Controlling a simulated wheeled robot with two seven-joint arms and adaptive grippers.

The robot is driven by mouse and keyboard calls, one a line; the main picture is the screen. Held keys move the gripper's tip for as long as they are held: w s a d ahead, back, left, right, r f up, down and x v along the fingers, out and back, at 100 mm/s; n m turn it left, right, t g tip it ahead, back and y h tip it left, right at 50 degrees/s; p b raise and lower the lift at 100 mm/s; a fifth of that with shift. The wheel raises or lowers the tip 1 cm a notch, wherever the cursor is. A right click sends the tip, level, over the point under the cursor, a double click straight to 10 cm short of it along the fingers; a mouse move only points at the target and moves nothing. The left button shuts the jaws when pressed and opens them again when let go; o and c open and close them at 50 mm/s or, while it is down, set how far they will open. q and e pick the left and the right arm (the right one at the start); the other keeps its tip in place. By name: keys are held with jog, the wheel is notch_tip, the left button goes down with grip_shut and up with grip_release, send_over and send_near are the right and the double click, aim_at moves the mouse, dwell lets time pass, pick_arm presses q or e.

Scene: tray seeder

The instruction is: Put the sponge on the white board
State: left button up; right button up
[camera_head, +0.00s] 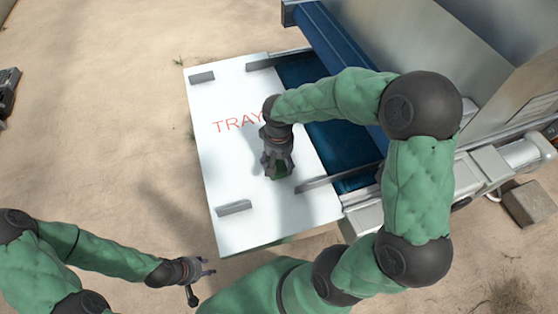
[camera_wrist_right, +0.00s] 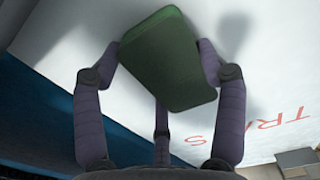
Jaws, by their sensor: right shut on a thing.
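The white board (camera_head: 235,180) lies flat beside the machine, with red letters "TRAY" partly hidden by my right arm. My right gripper (camera_head: 279,170) is over the right part of the board and shut on the green sponge (camera_head: 278,177). In the right wrist view the sponge (camera_wrist_right: 167,60) sits tilted between the fingers of my right gripper (camera_wrist_right: 160,80), with the white board (camera_wrist_right: 270,80) behind it. Shadows fall on the board; I cannot tell whether the sponge touches it. My left gripper (camera_head: 204,270) is at the lower left, off the board, and looks open and empty.
Grey brackets (camera_head: 234,208) stand on the board's edges, another (camera_head: 201,77) at its far left corner. A blue conveyor belt (camera_head: 345,150) and the large grey machine (camera_head: 410,35) border the board on the right. A block (camera_head: 530,204) lies on the sandy ground at right.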

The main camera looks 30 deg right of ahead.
aim_at(279, 161)
jog(key=o, duration=1)
notch_tip(279, 161, up, 12)
jog(key=p, duration=0.4)
jog(key=shift+r+p, duration=0.1)
jog(key=shift+p, duration=0.2)
